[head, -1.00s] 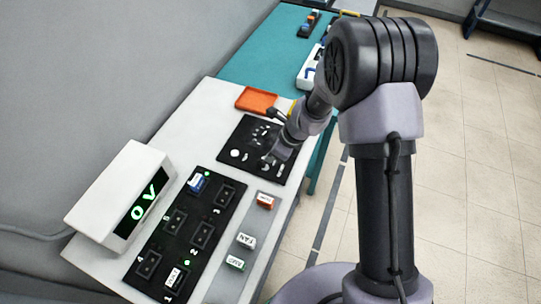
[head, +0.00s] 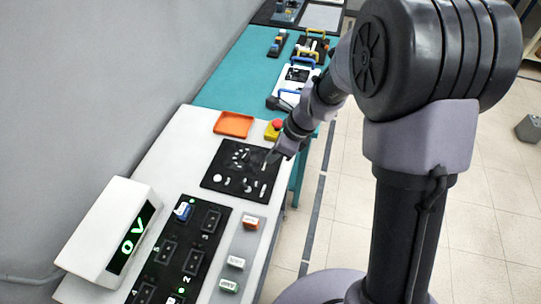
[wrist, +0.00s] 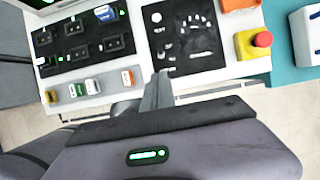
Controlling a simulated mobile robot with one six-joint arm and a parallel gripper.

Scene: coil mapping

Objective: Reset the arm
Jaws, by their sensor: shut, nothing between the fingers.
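My arm rises at the right of the head view and reaches left over the bench edge. My gripper (head: 275,156) is shut and empty, above the right side of the black panel with white shapes (head: 225,180). In the wrist view my gripper (wrist: 159,78) points at the lower edge of that panel (wrist: 187,50), and its fingers are together. Whether it touches the panel cannot be told.
The white bench holds a display reading 0 V (head: 130,240), a numbered socket board (head: 190,250), a strip of small blocks (head: 236,262) and an orange tray (head: 233,124). A red-topped yellow button (head: 273,130) sits close to my gripper. A teal table (head: 240,75) continues beyond.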

